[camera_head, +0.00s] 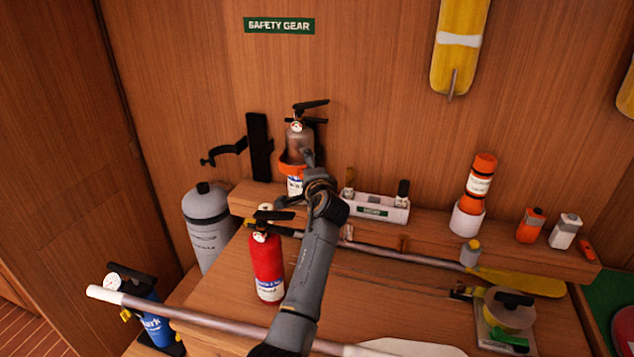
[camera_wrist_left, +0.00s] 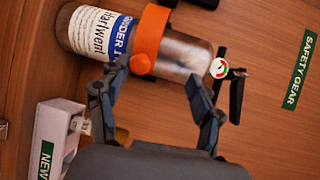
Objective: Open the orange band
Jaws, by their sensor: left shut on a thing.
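The orange band (camera_head: 291,168) wraps around a silver fire extinguisher (camera_head: 298,142) mounted upright on the wooden wall. In the left wrist view the band (camera_wrist_left: 150,38) crosses the extinguisher's body (camera_wrist_left: 183,57), with a rounded orange tab on its near side. My left gripper (camera_head: 308,166) is at the band from the front right. In the wrist view its two fingers (camera_wrist_left: 155,85) stand on either side of the band, shut on it; the exact contact is partly hidden. My right gripper is not in view.
An empty black bracket (camera_head: 258,147) with an open strap is left of the extinguisher. A white box (camera_head: 375,208) sits on the ledge just right. A grey cylinder (camera_head: 208,225) stands at left. A long pole (camera_head: 215,321) lies in front.

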